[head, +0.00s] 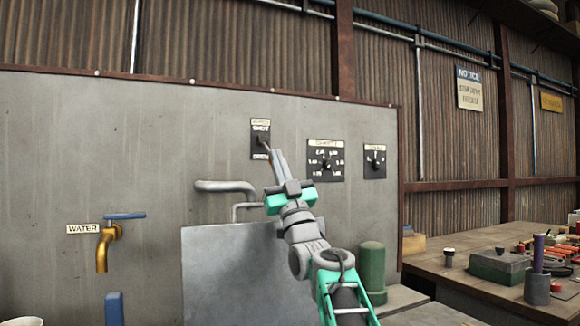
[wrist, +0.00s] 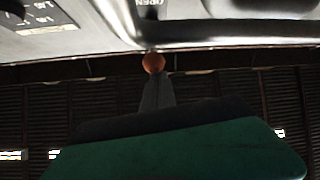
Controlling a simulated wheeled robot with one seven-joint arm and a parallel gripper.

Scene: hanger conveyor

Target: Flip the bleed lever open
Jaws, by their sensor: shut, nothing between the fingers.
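The bleed lever's dark plate (head: 261,126) is on the grey wall panel, with SHUT and OPEN labels. In the wrist view the closed fingers (wrist: 156,82) are right at an orange-brown round knob (wrist: 154,62), which seems to be the lever's end. I cannot tell whether they touch. The OPEN label (wrist: 149,2) shows at the top edge there.
Two dials (head: 326,160) (head: 375,161) are to the right of the lever. Grey pipes (head: 225,186) and a metal box (head: 235,270) are below. A brass water tap (head: 105,250) is at left, a green cylinder (head: 371,270) beside my arm, and a cluttered workbench (head: 460,262) at right.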

